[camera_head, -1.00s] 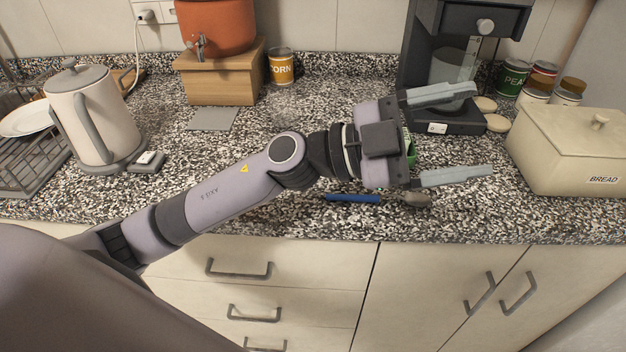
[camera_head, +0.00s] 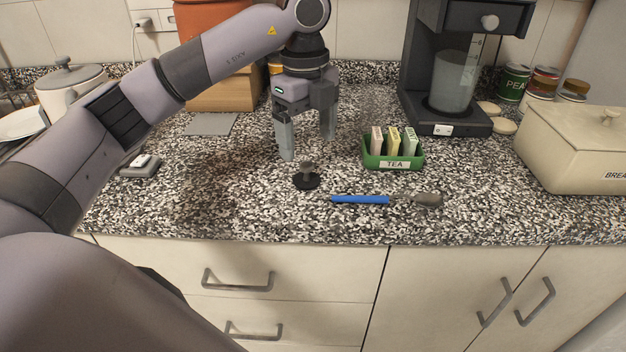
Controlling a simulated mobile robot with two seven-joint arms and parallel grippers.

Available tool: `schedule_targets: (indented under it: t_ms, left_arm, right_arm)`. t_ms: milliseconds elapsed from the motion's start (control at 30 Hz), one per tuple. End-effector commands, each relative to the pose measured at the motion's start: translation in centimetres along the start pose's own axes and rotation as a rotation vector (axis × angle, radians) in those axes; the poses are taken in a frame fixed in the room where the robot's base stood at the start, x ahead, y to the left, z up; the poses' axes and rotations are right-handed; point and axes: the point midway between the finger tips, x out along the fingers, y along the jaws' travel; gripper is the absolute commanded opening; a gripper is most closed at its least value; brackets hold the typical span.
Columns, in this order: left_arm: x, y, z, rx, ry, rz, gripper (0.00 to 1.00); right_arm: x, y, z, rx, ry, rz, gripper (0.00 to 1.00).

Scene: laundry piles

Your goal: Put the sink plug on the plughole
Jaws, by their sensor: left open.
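Nothing is between the fingers. No plughole or sink shows in the head view. My right gripper is not in view.
A blue-handled brush (camera_head: 375,200) lies right of the plug. A green tea box (camera_head: 393,163), a coffee machine (camera_head: 470,125) and a bread bin (camera_head: 575,160) stand to the right.

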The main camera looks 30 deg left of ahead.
Motion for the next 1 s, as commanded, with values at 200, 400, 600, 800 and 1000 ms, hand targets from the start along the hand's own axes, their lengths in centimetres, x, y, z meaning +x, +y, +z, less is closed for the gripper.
schedule_targets:
  t_ms: [200,400,600,800,1000]
  left_arm:
    - [1.4,0.4,0.7,-0.026,-0.024,0.018,0.83]
    - [4.2,0.5,0.3,-0.022,-0.023,0.019,0.83]
    - [6.6,0.5,0.3,-0.021,-0.022,0.015,0.83]
    - [7.0,0.5,0.3,-0.021,-0.022,0.014,0.83]
    - [6.9,0.5,0.3,-0.021,-0.021,0.014,0.44]
  right_arm:
    - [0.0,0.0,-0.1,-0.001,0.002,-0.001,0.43]
    - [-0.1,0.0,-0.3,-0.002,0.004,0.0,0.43]
    - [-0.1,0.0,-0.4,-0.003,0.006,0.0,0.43]
    - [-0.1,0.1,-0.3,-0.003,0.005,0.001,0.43]
    - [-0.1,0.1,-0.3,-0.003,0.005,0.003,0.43]
